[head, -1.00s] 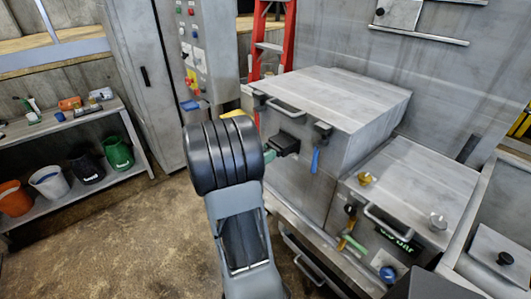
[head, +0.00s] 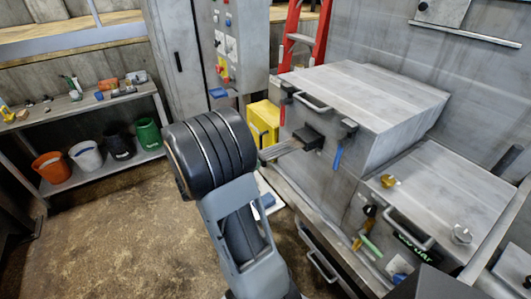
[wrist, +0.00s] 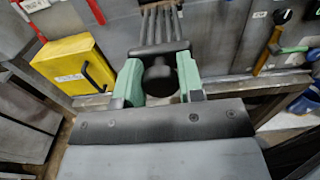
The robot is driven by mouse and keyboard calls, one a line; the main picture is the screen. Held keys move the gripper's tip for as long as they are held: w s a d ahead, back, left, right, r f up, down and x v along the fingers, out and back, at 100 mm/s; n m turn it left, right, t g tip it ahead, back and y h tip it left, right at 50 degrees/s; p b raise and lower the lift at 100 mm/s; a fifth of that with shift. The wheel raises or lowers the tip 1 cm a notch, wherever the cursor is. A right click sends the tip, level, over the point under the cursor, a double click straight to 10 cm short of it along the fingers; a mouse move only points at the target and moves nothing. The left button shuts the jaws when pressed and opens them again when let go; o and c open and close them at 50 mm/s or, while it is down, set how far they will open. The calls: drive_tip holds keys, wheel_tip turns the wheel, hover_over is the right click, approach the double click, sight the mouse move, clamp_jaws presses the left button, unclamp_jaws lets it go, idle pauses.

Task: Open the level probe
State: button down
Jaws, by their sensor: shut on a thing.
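The level probe shows in the head view as several parallel grey rods (head: 281,149) reaching left from a black block (head: 308,138) on the front of the large metal box. My gripper (wrist: 160,72) has green fingers, one on each side of this dark part, and is shut on the probe. In the head view my gripper is hidden behind my black wrist joint.
A yellow box (head: 264,120) stands left of the metal box (head: 365,95). A blue lever (head: 336,155) and a red one (head: 283,110) hang on its front. A lower box (head: 440,195) with knobs and handle stands at right. A shelf with buckets (head: 87,156) is at left; floor between is open.

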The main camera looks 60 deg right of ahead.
drive_tip(key=shift+v, duration=1.5)
drive_tip(key=c, duration=0.8)
unclamp_jaws()
drive_tip(key=shift+o, duration=0.2)
drive_tip(key=b+v, duration=0.2)
drive_tip(key=v, duration=1.2)
drive_tip(key=shift+s+d, duration=0.1)
